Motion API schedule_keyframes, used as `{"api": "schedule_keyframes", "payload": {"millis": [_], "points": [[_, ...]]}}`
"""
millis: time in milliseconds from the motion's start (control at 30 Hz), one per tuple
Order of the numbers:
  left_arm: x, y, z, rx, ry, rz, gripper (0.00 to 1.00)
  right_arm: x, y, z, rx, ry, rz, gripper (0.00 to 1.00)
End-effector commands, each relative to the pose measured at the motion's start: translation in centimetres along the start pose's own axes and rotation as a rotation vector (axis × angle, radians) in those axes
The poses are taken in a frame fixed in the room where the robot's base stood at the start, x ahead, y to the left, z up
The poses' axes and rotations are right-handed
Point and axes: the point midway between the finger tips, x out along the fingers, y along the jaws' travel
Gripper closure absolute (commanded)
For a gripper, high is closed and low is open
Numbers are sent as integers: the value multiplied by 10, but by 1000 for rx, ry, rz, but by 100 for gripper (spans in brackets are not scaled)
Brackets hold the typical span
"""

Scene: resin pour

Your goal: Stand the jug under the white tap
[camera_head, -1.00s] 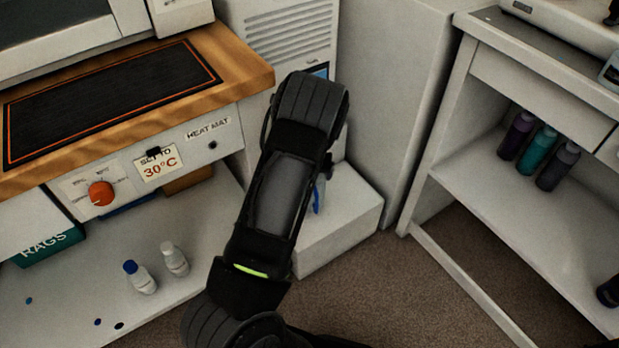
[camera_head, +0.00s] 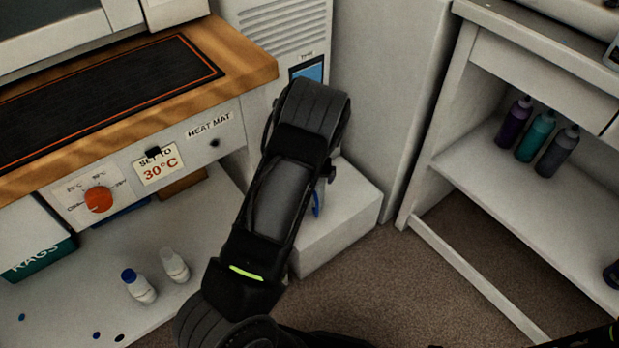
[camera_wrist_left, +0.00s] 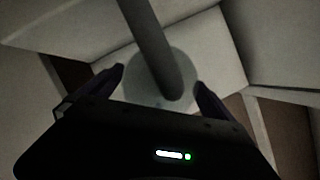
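My left arm reaches away across the head view and hides its own gripper. In the left wrist view my left gripper (camera_wrist_left: 160,82) has its two dark fingers well apart. A pale round thing (camera_wrist_left: 140,88), perhaps the jug, lies between the fingertips, with a grey bar (camera_wrist_left: 148,40) running across it. I cannot tell whether the fingers touch it. In the head view a small blue piece (camera_head: 317,204) shows beside my arm, in front of the white box (camera_head: 350,220); what it belongs to is unclear. I cannot make out the white tap. My right gripper is not in view.
A tall vented white unit with a blue screen (camera_head: 312,72) stands behind my arm. The heat mat bench (camera_head: 240,68) is at left, with two small bottles (camera_head: 138,285) on its lower shelf. At right, a shelf (camera_head: 490,180) holds several dark bottles. Carpet between is clear.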

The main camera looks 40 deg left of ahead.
Motion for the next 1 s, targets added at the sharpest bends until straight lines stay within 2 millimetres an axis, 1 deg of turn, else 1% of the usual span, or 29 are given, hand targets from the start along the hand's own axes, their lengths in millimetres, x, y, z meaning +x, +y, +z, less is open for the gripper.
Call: {"api": "schedule_keyframes", "payload": {"millis": [167,267,333,467,700,800,900,1000], "points": [[-2,0,1,0,0,0,0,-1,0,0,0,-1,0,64],[-8,0,2,0,-1,0,0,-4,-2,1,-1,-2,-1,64],[-15,0,2,0,-1,-1,0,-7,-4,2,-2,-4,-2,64],[-38,-1,3,1,-1,-2,0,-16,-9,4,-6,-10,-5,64],[-89,-1,3,2,-1,-2,0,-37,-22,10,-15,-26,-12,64],[-106,-1,2,0,0,-1,0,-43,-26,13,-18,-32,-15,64],[-117,0,2,1,0,-1,0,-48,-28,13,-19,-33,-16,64],[-122,0,1,0,0,-1,0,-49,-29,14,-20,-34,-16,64]]}}
